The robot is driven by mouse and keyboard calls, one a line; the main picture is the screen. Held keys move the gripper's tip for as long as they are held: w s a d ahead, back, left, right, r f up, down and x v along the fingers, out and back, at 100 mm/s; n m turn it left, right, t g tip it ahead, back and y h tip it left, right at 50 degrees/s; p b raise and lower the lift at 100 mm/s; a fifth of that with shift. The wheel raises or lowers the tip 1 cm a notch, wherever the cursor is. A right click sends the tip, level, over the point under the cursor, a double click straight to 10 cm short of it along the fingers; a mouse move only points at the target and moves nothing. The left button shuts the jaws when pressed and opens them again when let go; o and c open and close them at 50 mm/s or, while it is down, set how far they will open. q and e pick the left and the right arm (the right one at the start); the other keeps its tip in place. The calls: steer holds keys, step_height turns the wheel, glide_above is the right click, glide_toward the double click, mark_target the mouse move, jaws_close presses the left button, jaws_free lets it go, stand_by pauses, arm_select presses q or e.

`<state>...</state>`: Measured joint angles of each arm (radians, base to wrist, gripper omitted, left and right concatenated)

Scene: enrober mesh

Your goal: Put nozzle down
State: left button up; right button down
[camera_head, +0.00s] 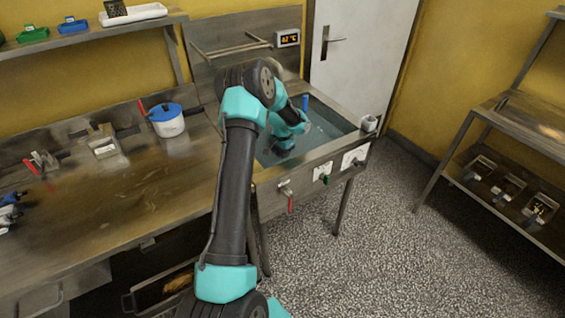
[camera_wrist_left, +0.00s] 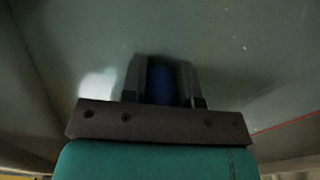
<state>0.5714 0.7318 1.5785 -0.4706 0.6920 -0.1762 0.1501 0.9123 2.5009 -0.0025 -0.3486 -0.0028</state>
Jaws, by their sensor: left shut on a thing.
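My left arm reaches over the metal sink basin (camera_head: 338,127), which holds grey-green liquid. Its wrist is bent low inside the basin, and the fingers are mostly hidden behind it in the head view. In the left wrist view my left gripper (camera_wrist_left: 162,68) is shut on a dark blue piece (camera_wrist_left: 160,87), taken as the nozzle. The rest of the nozzle is hidden in the dim picture. A blue upright piece (camera_head: 305,102) shows at the basin's back, just right of the wrist; I cannot tell whether it is the same thing. My right gripper is out of view.
A white pot with a blue lid (camera_head: 167,119) stands on the counter (camera_head: 120,210) left of the basin. A small cup (camera_head: 369,123) sits at the basin's right corner. Valves (camera_head: 322,172) line its front. A metal rack (camera_head: 480,150) stands at right, with open floor between.

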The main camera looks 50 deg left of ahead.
arm_select(q)
steer(key=shift+f, duration=0.5)
steer(key=shift+f, duration=1.9)
steer(key=shift+f, duration=0.1)
steer(key=o, duration=0.9)
steer(key=shift+o, duration=0.2)
step_height(320, 180, up, 12)
steer(key=shift+r, duration=0.1)
